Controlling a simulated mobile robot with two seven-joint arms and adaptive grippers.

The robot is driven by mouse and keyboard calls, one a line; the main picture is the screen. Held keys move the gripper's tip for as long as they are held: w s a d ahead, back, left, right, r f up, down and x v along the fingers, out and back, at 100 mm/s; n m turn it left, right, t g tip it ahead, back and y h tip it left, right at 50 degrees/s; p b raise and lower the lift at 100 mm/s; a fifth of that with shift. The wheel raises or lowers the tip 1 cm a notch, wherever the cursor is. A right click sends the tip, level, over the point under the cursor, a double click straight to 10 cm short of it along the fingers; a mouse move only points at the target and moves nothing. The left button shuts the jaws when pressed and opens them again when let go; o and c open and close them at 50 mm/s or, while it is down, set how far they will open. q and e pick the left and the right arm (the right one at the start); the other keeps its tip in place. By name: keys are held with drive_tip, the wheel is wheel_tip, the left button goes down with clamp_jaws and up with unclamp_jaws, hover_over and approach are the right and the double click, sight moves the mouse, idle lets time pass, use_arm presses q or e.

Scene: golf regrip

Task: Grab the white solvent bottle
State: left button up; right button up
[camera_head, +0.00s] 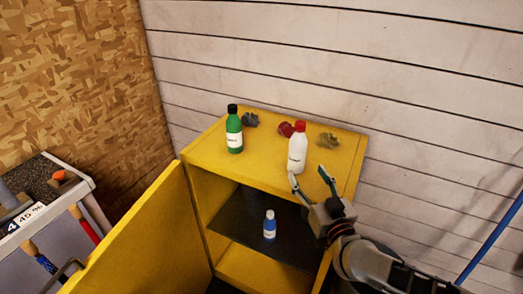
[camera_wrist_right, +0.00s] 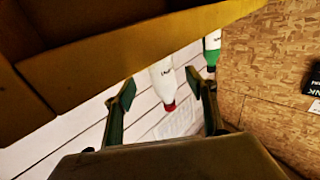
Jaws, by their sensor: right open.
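The white solvent bottle (camera_head: 298,152) with a red cap stands upright on top of the yellow cabinet, near its front edge. It also shows in the right wrist view (camera_wrist_right: 161,82), where it appears upside down between the two fingers. My right gripper (camera_head: 309,177) is open and empty, just in front of the bottle and low against it. Its fingers point toward the bottle, and I cannot tell whether they touch it. In the right wrist view the gripper (camera_wrist_right: 164,92) has its fingers spread, with the bottle beyond them. My left gripper is in neither view.
A green bottle (camera_head: 234,134) stands left on the yellow cabinet top (camera_head: 268,173). The open yellow door (camera_head: 140,240) juts out left. A tool bench (camera_head: 45,170) is far left.

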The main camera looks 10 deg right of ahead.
sight(300, 164)
drive_tip(key=shift+w+a+f+g, duration=0.2)
drive_tip(key=shift+w+f+g, duration=0.15)
drive_tip(key=shift+w, duration=0.35)
drive_tip(key=w, duration=0.5)
drive_tip(key=w+a+b, duration=0.1)
drive_tip(key=w, duration=0.1)
drive_tip(key=shift+w, duration=0.2)
drive_tip(key=shift+r, duration=0.1)
drive_tip(key=c, duration=1.2)
